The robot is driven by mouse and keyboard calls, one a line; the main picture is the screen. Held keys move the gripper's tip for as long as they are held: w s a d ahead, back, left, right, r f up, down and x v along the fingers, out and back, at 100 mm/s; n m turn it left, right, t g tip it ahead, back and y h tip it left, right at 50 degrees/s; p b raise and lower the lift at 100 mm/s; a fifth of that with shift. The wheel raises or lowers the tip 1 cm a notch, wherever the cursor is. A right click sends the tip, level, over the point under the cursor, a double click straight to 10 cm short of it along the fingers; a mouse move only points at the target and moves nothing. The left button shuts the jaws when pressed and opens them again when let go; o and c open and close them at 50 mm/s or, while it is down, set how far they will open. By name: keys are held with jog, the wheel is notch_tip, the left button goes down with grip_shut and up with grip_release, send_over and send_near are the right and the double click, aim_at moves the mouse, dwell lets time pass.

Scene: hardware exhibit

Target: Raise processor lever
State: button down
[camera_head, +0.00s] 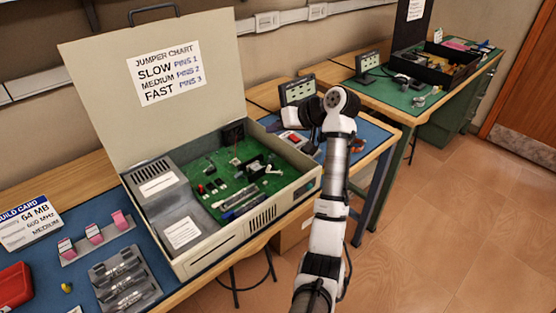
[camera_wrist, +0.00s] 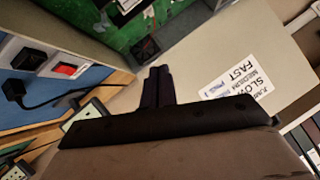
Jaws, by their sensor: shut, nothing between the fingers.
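The open beige computer case (camera_head: 195,250) stands on the bench with its lid raised, and a green circuit board (camera_head: 215,172) lies inside. Dark and light parts stand on the board, but I cannot pick out the processor lever among them. In the wrist view the green board (camera_wrist: 96,12) shows at the upper left, with a dark square part (camera_wrist: 148,47) just beyond the fingers. My gripper (camera_wrist: 159,70) is shut and empty, its dark fingers together. In the head view my arm reaches beyond the case's back right corner, and the fingertips are hard to make out.
The raised lid (camera_head: 100,95) with a jumper chart (camera_head: 168,72) stands behind the case. A power strip with a red switch (camera_wrist: 66,70) lies close by in the wrist view. Memory sticks (camera_head: 92,234) and metal modules (camera_head: 122,280) lie at the front left. Open floor is on the right.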

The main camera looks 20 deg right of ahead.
jog(key=s+d+g+y, duration=0.1)
jog(key=s+d, duration=0.6)
jog(key=shift+s+d+r, duration=0.15)
jog(key=shift+d+r, duration=0.05)
jog(key=shift+d, duration=0.2)
jog(key=shift+a+f, duration=0.1)
jog(key=p+x, duration=0.1)
jog(key=x, duration=0.3)
jog(key=s+p+x, duration=0.1)
jog(key=p+x, duration=0.1)
jog(key=x, duration=0.1)
jog(key=f+p+x, duration=0.1)
jog(key=x, duration=0.3)
jog(key=shift+s+a+f+p, duration=0.15)
jog(key=shift+a+f+p, duration=0.05)
jog(key=shift+a+p, duration=0.2)
jog(key=shift+s+a+f, duration=0.1)
jog(key=shift+a+f, duration=0.3)
jog(key=shift+f, duration=0.25)
